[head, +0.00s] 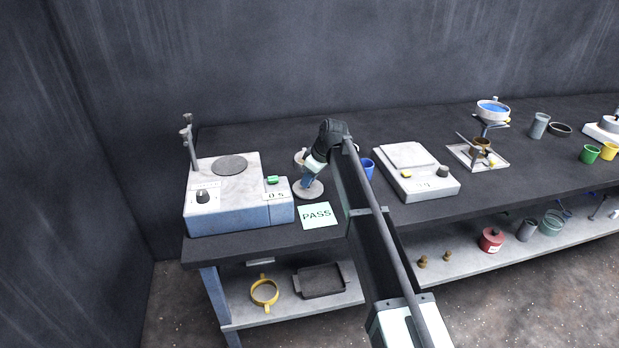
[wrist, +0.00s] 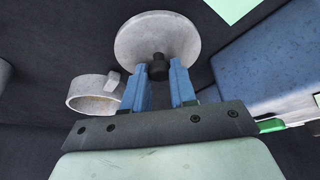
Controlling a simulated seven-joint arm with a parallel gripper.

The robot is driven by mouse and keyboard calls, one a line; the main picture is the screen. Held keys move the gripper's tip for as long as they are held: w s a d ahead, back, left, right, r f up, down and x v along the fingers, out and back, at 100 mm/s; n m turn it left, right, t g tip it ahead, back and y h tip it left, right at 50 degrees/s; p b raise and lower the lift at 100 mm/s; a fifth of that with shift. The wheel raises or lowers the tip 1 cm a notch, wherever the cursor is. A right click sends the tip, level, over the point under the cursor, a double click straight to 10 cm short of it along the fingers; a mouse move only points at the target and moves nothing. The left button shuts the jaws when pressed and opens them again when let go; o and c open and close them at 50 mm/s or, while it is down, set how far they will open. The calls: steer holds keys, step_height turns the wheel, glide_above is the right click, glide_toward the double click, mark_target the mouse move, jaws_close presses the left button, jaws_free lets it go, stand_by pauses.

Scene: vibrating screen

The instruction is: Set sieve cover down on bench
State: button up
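The sieve cover is a pale grey disc (head: 308,190) with a dark knob, on the bench (head: 256,240) or just above it; I cannot tell whether it touches. In the wrist view, the disc (wrist: 157,30) fills the upper middle. My gripper (head: 308,180) reaches down over the cover from above. In the wrist view, its blue fingers (wrist: 159,76) stand on either side of the knob and appear shut on it. The fingers hide part of the disc in the head view.
A grey sieve ring (wrist: 95,95) stands close beside the cover. The shaker (head: 215,212) with its green button is to the left. A PASS card (head: 320,215) lies in front, a blue cup (head: 368,168) and scale (head: 415,171) to the right.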

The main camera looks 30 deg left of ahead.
steer(key=o, duration=0.5)
steer(key=v, duration=1.2)
steer(key=shift+r, duration=0.15)
